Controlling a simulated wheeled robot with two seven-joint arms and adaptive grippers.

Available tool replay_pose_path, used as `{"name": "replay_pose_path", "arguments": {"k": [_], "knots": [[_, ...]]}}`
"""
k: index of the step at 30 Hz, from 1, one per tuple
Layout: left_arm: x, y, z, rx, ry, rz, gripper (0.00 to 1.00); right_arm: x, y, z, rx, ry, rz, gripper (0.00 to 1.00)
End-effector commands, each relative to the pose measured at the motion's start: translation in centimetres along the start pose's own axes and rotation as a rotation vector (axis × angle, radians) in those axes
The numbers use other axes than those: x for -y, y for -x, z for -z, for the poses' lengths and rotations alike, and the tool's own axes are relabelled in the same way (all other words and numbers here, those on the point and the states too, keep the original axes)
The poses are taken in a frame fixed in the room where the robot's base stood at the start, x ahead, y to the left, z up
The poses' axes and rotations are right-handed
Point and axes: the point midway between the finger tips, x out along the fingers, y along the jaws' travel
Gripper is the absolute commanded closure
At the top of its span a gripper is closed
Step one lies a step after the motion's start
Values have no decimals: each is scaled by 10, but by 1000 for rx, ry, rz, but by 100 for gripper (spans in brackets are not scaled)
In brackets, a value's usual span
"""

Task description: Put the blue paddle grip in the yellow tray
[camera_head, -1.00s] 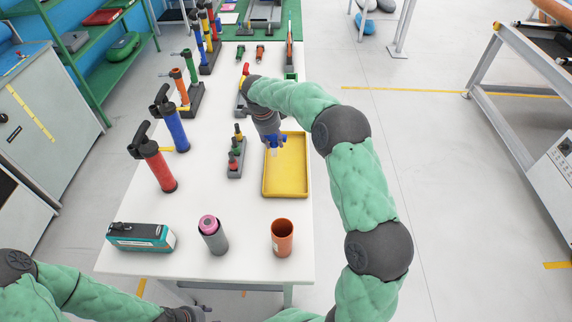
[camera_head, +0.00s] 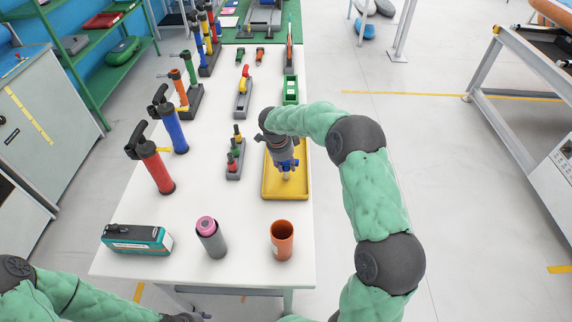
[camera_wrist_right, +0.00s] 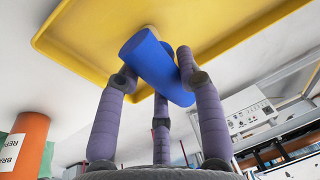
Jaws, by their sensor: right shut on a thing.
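The blue paddle grip (camera_head: 290,163) is held in my right gripper (camera_head: 287,167) over the yellow tray (camera_head: 284,196), on the right side of the white table. In the right wrist view the grip is a plain blue cylinder (camera_wrist_right: 157,65), lying tilted between the purple-grey fingers of the right gripper (camera_wrist_right: 158,72). The tray (camera_wrist_right: 85,42) fills the upper part of that view behind the grip. I cannot tell whether the grip touches the tray. My left gripper (camera_head: 185,317) shows only in part at the bottom edge, and its fingers are not clear.
An orange cup (camera_head: 282,243) stands in front of the tray. A stand with small coloured pegs (camera_head: 235,160) is left of it, and a green bin (camera_head: 290,90) is behind. Red (camera_head: 157,172) and blue (camera_head: 172,127) pumps stand further left.

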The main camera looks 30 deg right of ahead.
Motion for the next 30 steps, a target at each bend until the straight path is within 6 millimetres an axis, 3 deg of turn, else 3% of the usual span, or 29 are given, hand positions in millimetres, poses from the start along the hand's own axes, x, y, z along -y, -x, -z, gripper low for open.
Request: {"name": "replay_pose_path", "arguments": {"k": [6,7,9,22,30], "knots": [[1,-4,0,0,0,0,55,0,-3,-1,0,0,0,100],[1,-3,0,0,0,0,55,0,-2,0,0,0,0,55],[1,-2,0,0,0,0,55,0,-2,0,0,0,0,39],[-1,2,0,0,0,0,55,0,2,0,0,0,-1,39],[-4,12,0,0,0,0,55,1,50,0,2,0,3,39]]}}
